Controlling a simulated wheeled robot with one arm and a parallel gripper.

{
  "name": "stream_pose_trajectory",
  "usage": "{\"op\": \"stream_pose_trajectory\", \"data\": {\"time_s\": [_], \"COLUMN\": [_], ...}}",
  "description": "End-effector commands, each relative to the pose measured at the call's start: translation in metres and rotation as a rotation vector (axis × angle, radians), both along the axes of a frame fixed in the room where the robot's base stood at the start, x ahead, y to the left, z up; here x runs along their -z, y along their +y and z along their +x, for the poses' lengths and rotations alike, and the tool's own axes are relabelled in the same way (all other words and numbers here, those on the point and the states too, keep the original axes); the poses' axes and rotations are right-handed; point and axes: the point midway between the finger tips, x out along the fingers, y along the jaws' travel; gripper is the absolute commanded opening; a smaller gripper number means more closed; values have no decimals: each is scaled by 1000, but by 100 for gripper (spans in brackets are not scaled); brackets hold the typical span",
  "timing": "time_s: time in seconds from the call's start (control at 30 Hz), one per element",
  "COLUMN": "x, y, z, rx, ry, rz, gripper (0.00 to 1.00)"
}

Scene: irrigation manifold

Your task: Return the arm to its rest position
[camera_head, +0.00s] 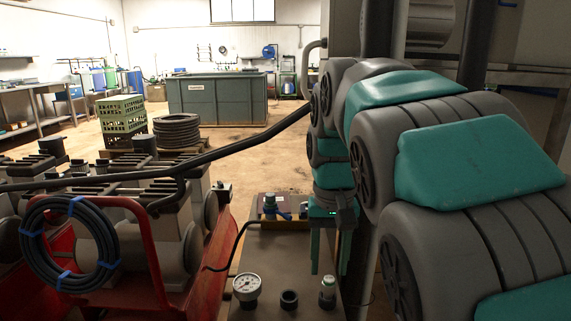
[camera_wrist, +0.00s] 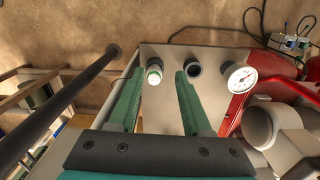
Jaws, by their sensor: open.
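My gripper (camera_wrist: 157,95) shows in the wrist view with its two green fingers spread apart and nothing between them. In the head view my gripper (camera_head: 329,255) points down over the bench-like surface, at the right of its middle. My grey and teal arm fills the right side of the head view, folded with the wrist beyond the near links. A pressure gauge (camera_head: 247,287), a dark ring-shaped fitting (camera_head: 289,299) and a pale fitting with a green band (camera_head: 327,291) stand on the surface near its front. The pale fitting (camera_wrist: 154,74) appears beyond the fingertips, apart from them.
A red frame (camera_head: 150,250) with pump-like units and a coiled hose (camera_head: 70,245) stands at left. A dark pipe (camera_head: 230,148) crosses the head view. A small valve part (camera_head: 270,204) sits at the surface's far end. Open floor (camera_head: 265,160) lies behind.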

Motion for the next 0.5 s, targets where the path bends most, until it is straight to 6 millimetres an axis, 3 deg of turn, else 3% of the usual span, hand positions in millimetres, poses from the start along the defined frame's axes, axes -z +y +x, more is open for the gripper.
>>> {"op": "stream_pose_trajectory", "data": {"time_s": [0.27,0.5], "x": [26,74], "y": [-27,-55], "z": [-50,-130], "rx": [28,30], "ry": [28,76], "rz": [3,5], "gripper": [49,49]}}
